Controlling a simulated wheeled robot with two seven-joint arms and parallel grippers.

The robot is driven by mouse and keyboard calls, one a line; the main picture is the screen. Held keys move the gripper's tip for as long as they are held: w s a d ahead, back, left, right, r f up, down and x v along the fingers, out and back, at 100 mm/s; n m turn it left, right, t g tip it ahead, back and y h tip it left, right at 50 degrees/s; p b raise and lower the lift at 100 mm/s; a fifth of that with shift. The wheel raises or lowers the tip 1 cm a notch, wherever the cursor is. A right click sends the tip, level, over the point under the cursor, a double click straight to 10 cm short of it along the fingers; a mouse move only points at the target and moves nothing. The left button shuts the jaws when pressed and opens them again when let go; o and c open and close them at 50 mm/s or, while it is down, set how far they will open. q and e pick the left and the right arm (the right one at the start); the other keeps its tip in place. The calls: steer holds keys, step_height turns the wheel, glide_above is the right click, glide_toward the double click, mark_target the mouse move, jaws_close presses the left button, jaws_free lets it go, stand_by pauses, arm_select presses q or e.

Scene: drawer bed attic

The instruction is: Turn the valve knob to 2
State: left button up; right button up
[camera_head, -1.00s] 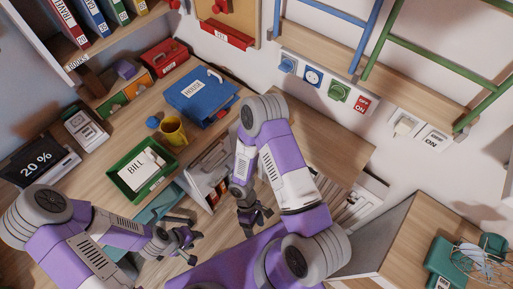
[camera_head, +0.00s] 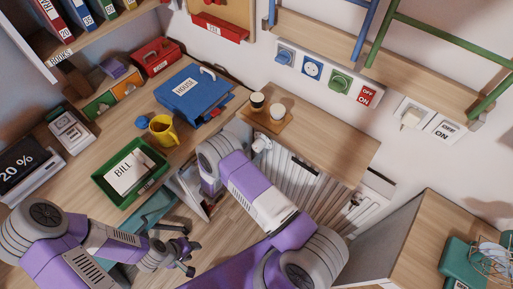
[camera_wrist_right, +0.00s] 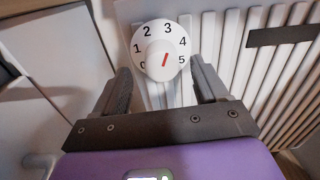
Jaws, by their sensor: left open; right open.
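The valve knob (camera_wrist_right: 161,47) is a round white dial with black numbers 0 to 5 and a short red mark on its cap. The red mark slants up and to the right; I cannot tell exactly which number it marks. My right gripper (camera_wrist_right: 160,73) is open, its dark fingers on either side of the knob's lower part in the right wrist view. Whether they touch it is unclear. In the head view my right gripper is hidden by my arm. My left gripper (camera_head: 187,250) is open and empty at the lower left, away from the knob.
A white ribbed radiator (camera_head: 312,185) stands below the wooden desk edge, beside the knob. A green tray (camera_head: 106,188), yellow mug (camera_head: 163,130) and blue box (camera_head: 190,91) stand further left.

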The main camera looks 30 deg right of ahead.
mark_target(255, 148)
steer(key=shift+b+x, duration=0.35)
steer(key=shift+x, duration=1.85)
steer(key=c, duration=1)
steer(key=shift+c, duration=0.2)
steer(key=shift+n, duration=0.4)
steer(key=n, duration=0.3)
steer(key=shift+a+n, duration=0.1)
steer(key=shift+n, duration=0.2)
steer(key=n, duration=0.5)
steer(key=shift+f, duration=0.1)
